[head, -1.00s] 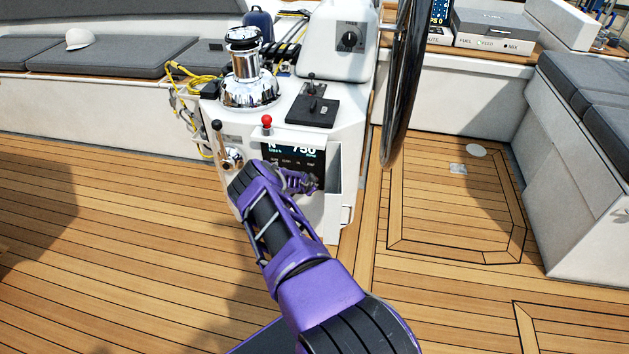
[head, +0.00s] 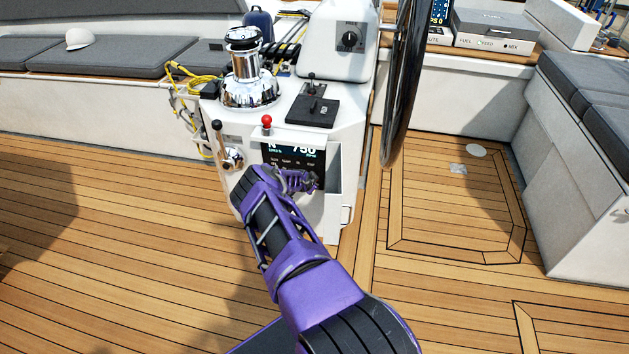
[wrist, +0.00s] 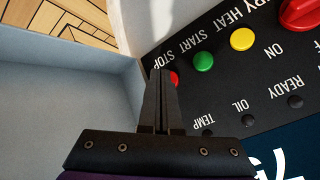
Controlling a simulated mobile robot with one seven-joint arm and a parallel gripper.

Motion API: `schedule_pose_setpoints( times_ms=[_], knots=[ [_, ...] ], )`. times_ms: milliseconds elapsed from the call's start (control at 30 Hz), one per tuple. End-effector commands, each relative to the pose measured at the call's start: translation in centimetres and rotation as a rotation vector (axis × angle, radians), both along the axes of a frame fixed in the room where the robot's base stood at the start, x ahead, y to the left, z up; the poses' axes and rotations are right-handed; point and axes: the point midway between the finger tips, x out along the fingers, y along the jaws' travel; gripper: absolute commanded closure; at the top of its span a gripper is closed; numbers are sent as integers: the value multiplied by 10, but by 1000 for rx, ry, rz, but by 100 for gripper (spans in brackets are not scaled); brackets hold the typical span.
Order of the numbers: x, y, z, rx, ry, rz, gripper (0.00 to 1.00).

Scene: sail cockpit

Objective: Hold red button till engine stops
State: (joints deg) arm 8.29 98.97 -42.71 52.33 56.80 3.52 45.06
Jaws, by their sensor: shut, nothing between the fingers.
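The red button (wrist: 174,78) is on the black engine panel (wrist: 225,85) in the wrist view, by the word STOP. My gripper (wrist: 160,73) is shut and empty, and its fingertips are right beside the button, covering part of its left side. I cannot tell whether they touch or press it. In the head view my gripper (head: 303,182) is in front of the panel on the white pedestal (head: 345,130), and the button is hidden there. The engine display (head: 296,148) reads 750 RPM.
A green START button (wrist: 203,61), a yellow HEAT button (wrist: 243,39) and a red rotary switch (wrist: 301,12) sit beside it. A pale wall (wrist: 70,105) borders the panel. Above are a red-knobbed lever (head: 267,121) and the steering wheel (head: 399,85). The deck (head: 110,240) is clear.

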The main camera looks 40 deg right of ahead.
Motion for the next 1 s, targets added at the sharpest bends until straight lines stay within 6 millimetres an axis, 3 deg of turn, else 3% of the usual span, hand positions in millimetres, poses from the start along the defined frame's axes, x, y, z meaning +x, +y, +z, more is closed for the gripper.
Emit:
schedule_pose_setpoints(
  times_ms=[1000],
  knots=[
    [5, -8, 1, -1, 0, 0, 100]
  ],
)
